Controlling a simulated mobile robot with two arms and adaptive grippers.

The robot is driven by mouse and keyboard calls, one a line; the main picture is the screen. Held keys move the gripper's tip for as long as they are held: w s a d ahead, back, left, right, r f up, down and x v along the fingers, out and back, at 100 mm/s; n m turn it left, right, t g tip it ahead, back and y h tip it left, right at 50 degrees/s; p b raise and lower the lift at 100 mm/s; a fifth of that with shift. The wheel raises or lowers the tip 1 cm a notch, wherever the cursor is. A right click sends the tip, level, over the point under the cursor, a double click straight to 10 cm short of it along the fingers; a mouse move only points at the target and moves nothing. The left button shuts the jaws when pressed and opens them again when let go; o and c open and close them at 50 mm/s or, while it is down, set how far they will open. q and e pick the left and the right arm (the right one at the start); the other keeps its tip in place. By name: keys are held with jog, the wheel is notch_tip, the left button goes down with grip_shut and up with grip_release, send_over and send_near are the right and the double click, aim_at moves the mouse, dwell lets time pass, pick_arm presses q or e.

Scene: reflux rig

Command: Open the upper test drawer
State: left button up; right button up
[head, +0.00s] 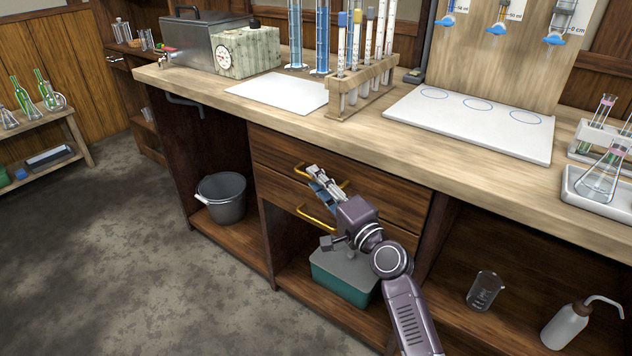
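The upper drawer (390,198) is under the worktop in the middle of the head view, and its front looks flush with the cabinet. Its brass bar handle (299,170) is partly covered by my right gripper (317,173). My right gripper's fingertips are at this handle, and they overlap it in the picture. Whether the fingers are closed around the bar or only beside it cannot be told. A lower drawer (285,200) with a second brass handle (316,217) is just below, partly behind my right arm. My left gripper is not in view.
The worktop (400,150) overhangs the drawers and carries a test-tube rack (362,88) and a white board (470,122). A grey bucket (222,198) and a green box (340,280) stand on the low shelves. The floor at left is clear.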

jog(key=shift+w+a, duration=0.3)
jog(key=shift+w, duration=0.1)
jog(key=shift+c, duration=0.2)
grip_shut()
